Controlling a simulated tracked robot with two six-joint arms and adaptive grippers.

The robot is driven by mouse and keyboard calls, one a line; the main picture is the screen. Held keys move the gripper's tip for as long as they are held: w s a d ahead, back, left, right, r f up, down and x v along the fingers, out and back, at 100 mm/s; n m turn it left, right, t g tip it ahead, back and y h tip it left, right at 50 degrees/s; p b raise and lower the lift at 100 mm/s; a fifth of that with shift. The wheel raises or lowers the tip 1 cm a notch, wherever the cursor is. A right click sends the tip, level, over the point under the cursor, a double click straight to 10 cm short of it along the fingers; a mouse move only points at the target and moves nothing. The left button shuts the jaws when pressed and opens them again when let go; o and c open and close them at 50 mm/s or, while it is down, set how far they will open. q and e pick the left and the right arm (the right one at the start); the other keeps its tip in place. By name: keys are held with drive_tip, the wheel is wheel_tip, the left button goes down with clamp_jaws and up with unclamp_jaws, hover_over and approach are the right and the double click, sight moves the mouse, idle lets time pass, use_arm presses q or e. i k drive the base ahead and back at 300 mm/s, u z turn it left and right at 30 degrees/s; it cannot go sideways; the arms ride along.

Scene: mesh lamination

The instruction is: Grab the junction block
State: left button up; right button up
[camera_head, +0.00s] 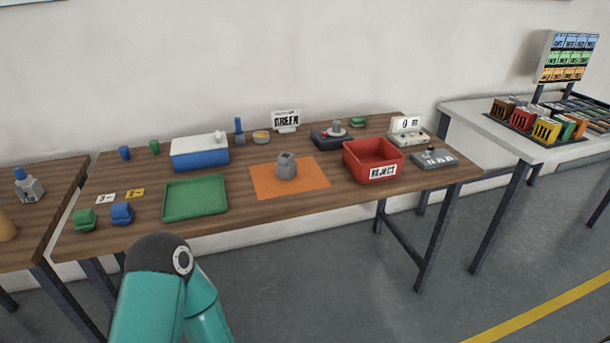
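A small grey block (286,166) with a hollow-looking top stands upright on the orange mat (262,189), at the middle of the wooden table (240,220). It is the thing that best fits the junction block, though no label on it shows. Neither of my grippers is in view. Only a teal arm link of mine with a dark joint rises from the bottom edge, in front of the table and apart from the block.
A green tray (193,216) lies left of the mat, and a red REJECT bin (352,167) stands to its right. Green and blue blocks (122,214) sit at the front left.

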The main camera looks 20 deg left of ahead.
sight(286, 166)
drive_tip(key=u, duration=0.2)
drive_tip(key=i, duration=0.9)
drive_tip(key=z, duration=0.2)
drive_tip(key=k, duration=0.9)
drive_tip(key=u, duration=0.15)
drive_tip(key=i, duration=0.6)
